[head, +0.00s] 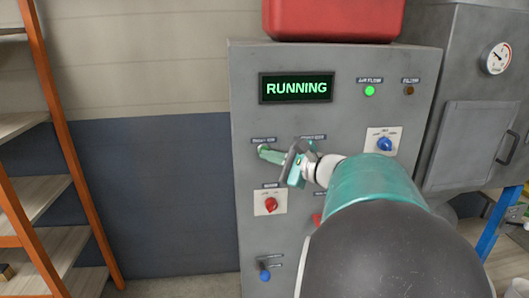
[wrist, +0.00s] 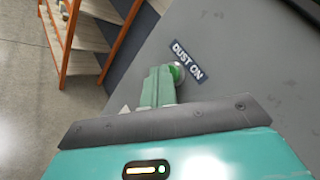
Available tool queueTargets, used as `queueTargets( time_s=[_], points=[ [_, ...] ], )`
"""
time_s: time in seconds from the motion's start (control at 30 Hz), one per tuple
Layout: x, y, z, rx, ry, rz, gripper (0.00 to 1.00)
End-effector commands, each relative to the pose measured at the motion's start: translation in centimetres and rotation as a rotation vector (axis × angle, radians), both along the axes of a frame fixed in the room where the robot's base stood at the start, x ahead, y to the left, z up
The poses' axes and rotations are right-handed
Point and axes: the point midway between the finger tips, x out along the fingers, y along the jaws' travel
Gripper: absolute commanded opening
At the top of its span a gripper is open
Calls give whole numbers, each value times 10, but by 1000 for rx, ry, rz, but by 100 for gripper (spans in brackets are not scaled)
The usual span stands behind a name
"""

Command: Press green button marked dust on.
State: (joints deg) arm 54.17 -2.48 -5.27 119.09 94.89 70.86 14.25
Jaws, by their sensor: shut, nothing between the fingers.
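The green button (head: 263,147) sits on the upper left of the grey control panel (head: 250,220), under a small label. In the wrist view the green button (wrist: 178,70) shows just past my fingertips, partly hidden by them, beside a dark label (wrist: 187,60) reading DUST ON. My gripper (head: 268,154) is shut and empty, its pale green fingers together and pointing at the button. It also shows in the wrist view (wrist: 160,74). The tips look at or very near the button; I cannot tell for certain whether they touch. The display (head: 297,88) reads RUNNING in green.
A green lamp (head: 370,91) is lit, and an amber lamp (head: 409,90) beside it looks dark. A red knob (head: 271,204), a blue knob (head: 384,144) and a blue-tipped lever (head: 265,275) are on the panel. A red box (head: 333,18) sits on top. Orange-framed shelves (head: 55,130) stand left.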

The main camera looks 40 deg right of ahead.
Motion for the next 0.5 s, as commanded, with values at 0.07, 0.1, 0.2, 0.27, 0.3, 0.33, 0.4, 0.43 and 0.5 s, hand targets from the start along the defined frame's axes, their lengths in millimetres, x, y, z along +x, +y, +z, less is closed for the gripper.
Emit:
queueTargets(
  time_s=[0.07, 0.1, 0.2, 0.27, 0.3, 0.33, 0.4, 0.43, 0.5],
  points=[
    [-3, 3, 0, -1, -1, 1, 0],
    [-5, 4, 0, 0, -1, 1, 0],
    [-9, 7, 0, 0, -1, 1, 0],
    [-10, 8, 0, -1, 0, 0, 0],
    [-11, 8, 0, -1, 0, 0, 0],
    [-11, 8, 0, -1, 0, 0, 0],
    [-11, 8, 0, 0, 0, 0, 0],
    [-11, 8, 0, 0, 0, 0, 0],
    [-11, 8, 0, 0, 0, 0, 0]
  ],
)
